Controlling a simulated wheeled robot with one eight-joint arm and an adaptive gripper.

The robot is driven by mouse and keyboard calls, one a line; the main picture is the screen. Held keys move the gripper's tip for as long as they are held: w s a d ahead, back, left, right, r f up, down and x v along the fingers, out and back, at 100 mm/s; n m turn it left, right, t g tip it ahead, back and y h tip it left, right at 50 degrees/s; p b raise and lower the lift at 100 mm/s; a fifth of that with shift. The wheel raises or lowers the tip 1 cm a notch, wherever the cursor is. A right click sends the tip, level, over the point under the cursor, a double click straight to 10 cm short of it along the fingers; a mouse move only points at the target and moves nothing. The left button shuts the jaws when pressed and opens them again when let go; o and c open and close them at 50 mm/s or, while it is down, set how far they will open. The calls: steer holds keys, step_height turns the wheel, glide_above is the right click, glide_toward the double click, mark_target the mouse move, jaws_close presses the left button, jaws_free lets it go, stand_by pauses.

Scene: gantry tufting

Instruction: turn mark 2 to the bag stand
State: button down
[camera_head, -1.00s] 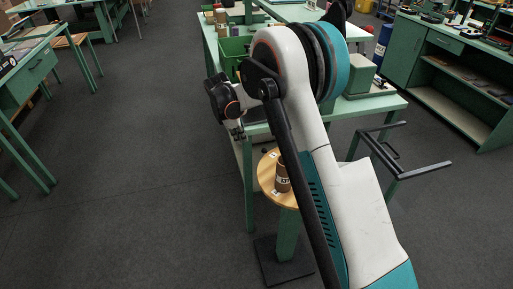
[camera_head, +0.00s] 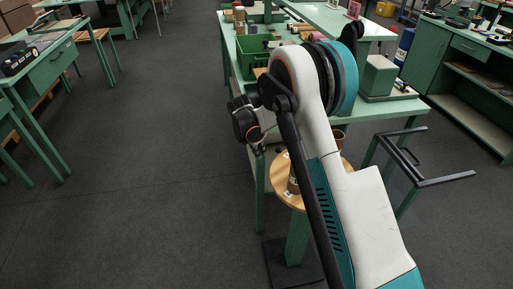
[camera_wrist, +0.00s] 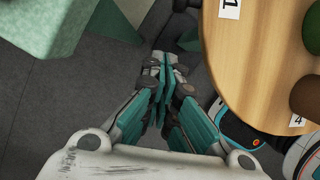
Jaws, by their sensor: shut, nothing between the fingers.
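A round wooden disc (camera_head: 283,197) stands on a green pedestal (camera_head: 297,240), partly behind my arm. It also shows in the wrist view (camera_wrist: 255,65), with a white label 1 (camera_wrist: 230,8) near its top and a label 4 (camera_wrist: 297,120) lower right. I cannot read a mark 2 in either view. A brown cylinder (camera_head: 293,184) stands on the disc, partly hidden. My gripper (camera_wrist: 163,62) is shut and empty, left of the disc edge and apart from it in the wrist view. A black metal frame (camera_head: 425,181) stands to the right; I cannot tell if it is the bag stand.
A green table (camera_head: 405,108) with a green bin (camera_head: 254,46) and spools stands behind the disc. A green and a brown rounded object (camera_wrist: 308,97) sit on the disc. A workbench (camera_head: 40,75) is at left, shelves (camera_head: 470,90) at right. The floor at left is clear.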

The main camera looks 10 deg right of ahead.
steer(key=shift+w+d+f+b, duration=0.15)
steer(key=shift+w+d+b, duration=0.1)
steer(key=shift+d, duration=0.4)
steer(key=shift+w+d+f+b, duration=0.1)
steer(key=shift+w+d+f, duration=0.1)
steer(key=shift+d, duration=0.4)
steer(key=shift+w+d+f+b, duration=0.1)
steer(key=shift+w+d+b, duration=0.15)
steer(key=shift+d, duration=0.4)
